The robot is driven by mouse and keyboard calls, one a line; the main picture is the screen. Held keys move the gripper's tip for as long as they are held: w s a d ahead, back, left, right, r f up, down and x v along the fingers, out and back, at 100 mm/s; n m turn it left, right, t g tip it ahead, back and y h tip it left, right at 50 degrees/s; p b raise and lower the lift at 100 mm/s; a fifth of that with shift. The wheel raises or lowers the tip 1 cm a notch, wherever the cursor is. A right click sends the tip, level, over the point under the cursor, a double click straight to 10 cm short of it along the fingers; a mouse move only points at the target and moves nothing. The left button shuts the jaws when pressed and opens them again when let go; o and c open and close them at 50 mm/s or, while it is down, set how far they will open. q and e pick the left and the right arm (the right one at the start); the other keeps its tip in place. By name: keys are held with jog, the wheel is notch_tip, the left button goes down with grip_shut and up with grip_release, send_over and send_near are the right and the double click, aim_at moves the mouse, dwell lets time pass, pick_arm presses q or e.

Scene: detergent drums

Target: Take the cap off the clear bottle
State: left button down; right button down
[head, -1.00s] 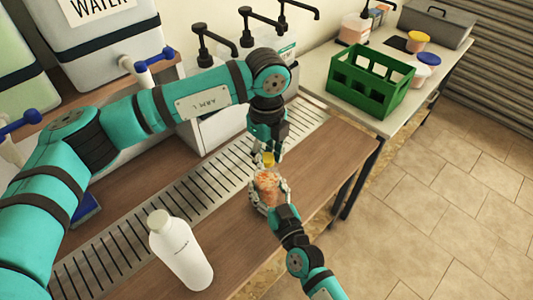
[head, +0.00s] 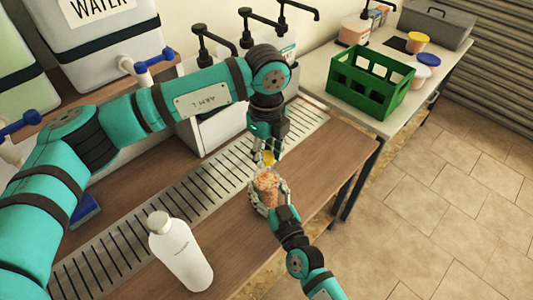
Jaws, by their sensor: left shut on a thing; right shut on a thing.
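The clear bottle (head: 267,187), with orange-brown contents showing through, stands on the wooden bench near the drain grate. My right gripper (head: 268,194) is shut around its body from the front. My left gripper (head: 265,158) comes down from above and is shut on a yellow cap (head: 268,158). The cap is just above the bottle's top, and a small gap seems to show between them. The fingers partly hide the cap and the bottle.
A white bottle (head: 180,252) stands at the front left of the wooden bench (head: 228,240). A slatted metal drain (head: 190,188) runs along the bench. Pump dispensers (head: 220,45) stand behind. A green crate (head: 370,85) sits on the side table at the right.

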aim_at(267, 156)
pick_arm(q)
jog(key=shift+r, duration=0.8)
jog(key=shift+r, duration=2)
pick_arm(e)
jog(key=shift+c, duration=1)
grip_release()
